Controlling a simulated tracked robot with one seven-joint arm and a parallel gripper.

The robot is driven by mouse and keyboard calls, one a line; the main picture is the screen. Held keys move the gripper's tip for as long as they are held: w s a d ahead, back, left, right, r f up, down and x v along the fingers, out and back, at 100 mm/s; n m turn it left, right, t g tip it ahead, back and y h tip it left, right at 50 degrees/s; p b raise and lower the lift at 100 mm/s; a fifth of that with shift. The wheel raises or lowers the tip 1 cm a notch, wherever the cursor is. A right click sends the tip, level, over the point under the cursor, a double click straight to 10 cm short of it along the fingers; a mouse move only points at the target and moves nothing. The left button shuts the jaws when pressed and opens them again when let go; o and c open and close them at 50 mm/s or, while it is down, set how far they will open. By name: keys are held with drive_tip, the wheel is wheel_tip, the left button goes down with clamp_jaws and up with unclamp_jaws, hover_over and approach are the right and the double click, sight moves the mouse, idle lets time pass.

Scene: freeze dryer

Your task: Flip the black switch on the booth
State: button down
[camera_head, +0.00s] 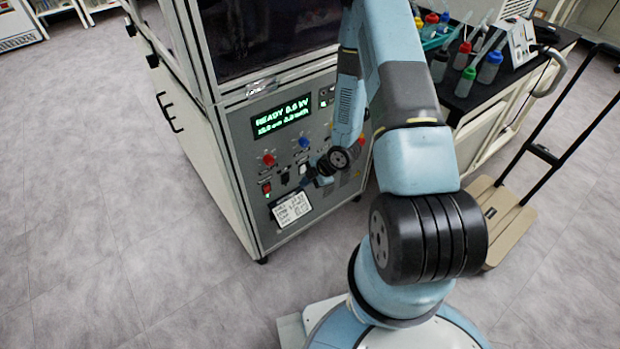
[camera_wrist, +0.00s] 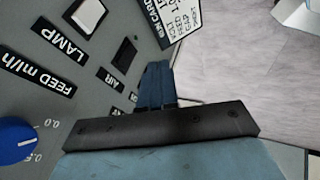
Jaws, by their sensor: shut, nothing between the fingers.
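The booth (camera_head: 228,135) stands left of my arm, its grey control panel facing me. In the wrist view a black switch (camera_wrist: 124,55) sits on the panel by the label AIR. A small black switch also shows in the head view (camera_head: 285,177), between a red switch and a pale one. My gripper (camera_wrist: 155,72) is shut and empty. Its fingertips are close to the panel, just right of the black switch in the wrist view. I cannot tell whether they touch the panel. In the head view my gripper (camera_head: 308,183) is right of the switch and partly hidden by my wrist.
A blue knob (camera_wrist: 16,140) and a white switch (camera_wrist: 88,15) are nearby on the panel. A white card (camera_head: 292,209) is below the switches, close to my fingers. A red switch (camera_head: 266,188) sits left. A bench with bottles (camera_head: 489,68) and a cart (camera_head: 505,215) stand right.

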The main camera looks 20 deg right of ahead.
sight(286, 179)
drive_tip(key=w+a+f, duration=0.4)
drive_tip(key=w, duration=0.1)
drive_tip(key=shift+f, duration=0.3)
drive_tip(key=shift+w, duration=0.1)
drive_tip(key=shift+w+f, duration=0.1)
drive_tip(key=shift+w, duration=0.1)
drive_tip(key=shift+r, duration=0.2)
